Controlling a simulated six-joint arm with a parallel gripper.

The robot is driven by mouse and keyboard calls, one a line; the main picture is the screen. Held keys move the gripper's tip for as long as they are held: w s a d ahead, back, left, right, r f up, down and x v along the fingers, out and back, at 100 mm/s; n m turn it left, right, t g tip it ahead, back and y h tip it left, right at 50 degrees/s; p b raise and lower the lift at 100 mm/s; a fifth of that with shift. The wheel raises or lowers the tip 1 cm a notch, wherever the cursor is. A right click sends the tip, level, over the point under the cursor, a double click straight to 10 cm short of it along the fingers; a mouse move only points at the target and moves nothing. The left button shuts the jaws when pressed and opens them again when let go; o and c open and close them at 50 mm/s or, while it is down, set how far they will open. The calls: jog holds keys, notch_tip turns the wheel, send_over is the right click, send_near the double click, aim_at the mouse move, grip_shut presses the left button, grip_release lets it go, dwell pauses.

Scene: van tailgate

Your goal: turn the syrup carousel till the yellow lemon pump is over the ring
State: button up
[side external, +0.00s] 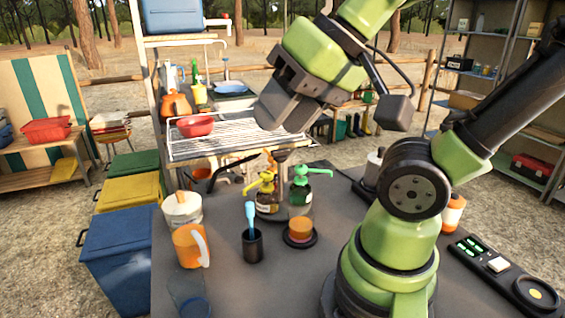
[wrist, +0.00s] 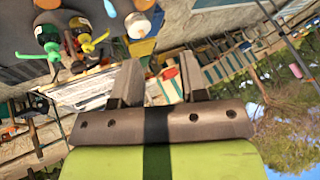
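The syrup carousel (side external: 283,217) stands on the dark worktop with pump bottles on it. The yellow lemon pump (side external: 265,188) is at its left front, its spout pointing left. The green pump (side external: 301,185) is to its right, and an orange pump top shows behind. A dark ring-like base (side external: 300,241) holds an orange cup in front of the carousel, nearer the green pump than the yellow one in the picture. My gripper (side external: 281,112) is up behind the carousel, apart from it. In the wrist view its fingers (wrist: 160,82) are apart and empty; the yellow pump (wrist: 86,40) shows upper left.
A dark cup with a blue tool (side external: 252,243), an orange jug (side external: 190,246) and a white tub (side external: 182,208) stand left of the ring. A wire rack (side external: 235,136) with a red bowl is behind. A scale (side external: 538,293) lies at the right.

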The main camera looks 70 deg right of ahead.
jog(key=w+d+f+m+g+h, duration=0.1)
jog(key=w+d+f+m+g, duration=0.15)
jog(key=w+d+m, duration=0.5)
jog(key=w+d+f+m+g+h, duration=0.1)
jog(key=w+d+m+g, duration=0.25)
jog(key=d+m, duration=0.7)
jog(key=d+f+m, duration=0.1)
jog(key=d+f, duration=0.1)
jog(key=f, duration=0.2)
jog(key=d+f+m, duration=0.1)
jog(key=d+f, duration=0.1)
jog(key=f, duration=0.3)
jog(key=d+f+m+g, duration=0.1)
jog(key=d+f+m, duration=0.1)
jog(key=f, duration=0.2)
jog(key=shift+w+d+f, duration=0.15)
jog(key=shift+w+d, duration=0.1)
jog(key=shift+d, duration=0.05)
grip_shut()
